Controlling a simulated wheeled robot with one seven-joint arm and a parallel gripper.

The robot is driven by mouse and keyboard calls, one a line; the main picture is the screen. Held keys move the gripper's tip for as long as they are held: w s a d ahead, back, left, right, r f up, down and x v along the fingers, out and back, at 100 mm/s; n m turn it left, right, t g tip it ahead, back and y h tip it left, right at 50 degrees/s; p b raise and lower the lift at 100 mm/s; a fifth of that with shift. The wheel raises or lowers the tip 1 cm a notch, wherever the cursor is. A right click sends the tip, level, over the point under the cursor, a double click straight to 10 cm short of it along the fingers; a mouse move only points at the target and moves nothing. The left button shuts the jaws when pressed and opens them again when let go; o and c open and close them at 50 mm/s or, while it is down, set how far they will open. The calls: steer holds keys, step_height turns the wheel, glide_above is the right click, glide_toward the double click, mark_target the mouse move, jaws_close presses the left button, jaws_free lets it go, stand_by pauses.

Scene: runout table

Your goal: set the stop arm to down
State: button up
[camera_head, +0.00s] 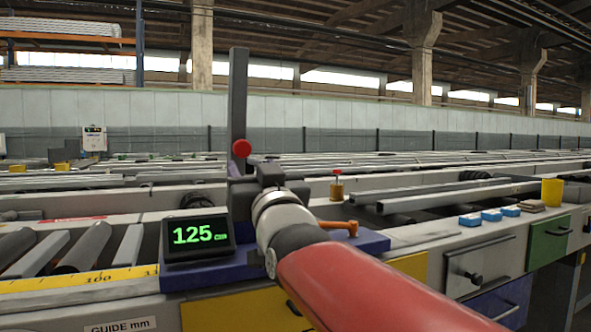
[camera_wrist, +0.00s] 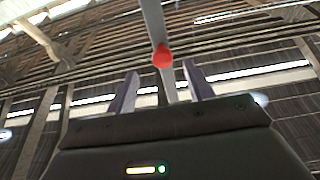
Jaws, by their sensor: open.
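The stop arm (camera_head: 238,95) is a dark grey bar standing upright, with a red ball knob (camera_head: 242,148) low on it. In the wrist view the bar (camera_wrist: 153,20) runs down from the top edge, and its red knob (camera_wrist: 162,56) shows between my fingertips. My gripper (camera_wrist: 161,76) is open, with one finger on each side of the knob in that view. Whether the fingers touch the knob or bar cannot be told. In the head view my wrist and red forearm hide part of the mount below the bar.
A display (camera_head: 199,236) reading 125 stands left of my wrist on a blue base (camera_head: 375,243). An orange handle (camera_head: 342,227) sticks out just right of my wrist. Rollers and a yellow scale (camera_head: 75,283) lie left; blue blocks (camera_head: 490,215) and a yellow cup (camera_head: 552,192) stand right.

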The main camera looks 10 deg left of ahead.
mark_target(243, 151)
steer(key=p+x, duration=0.1)
steer(key=x, duration=0.3)
steer(key=p+x, duration=0.1)
steer(key=x, duration=0.2)
steer(key=shift+s+r+p, duration=0.1)
steer(key=shift+r+p, duration=0.2)
steer(key=shift+w+a+r, duration=0.1)
steer(key=shift+w+a, duration=0.2)
steer(key=shift+w, duration=0.05)
jaws_close()
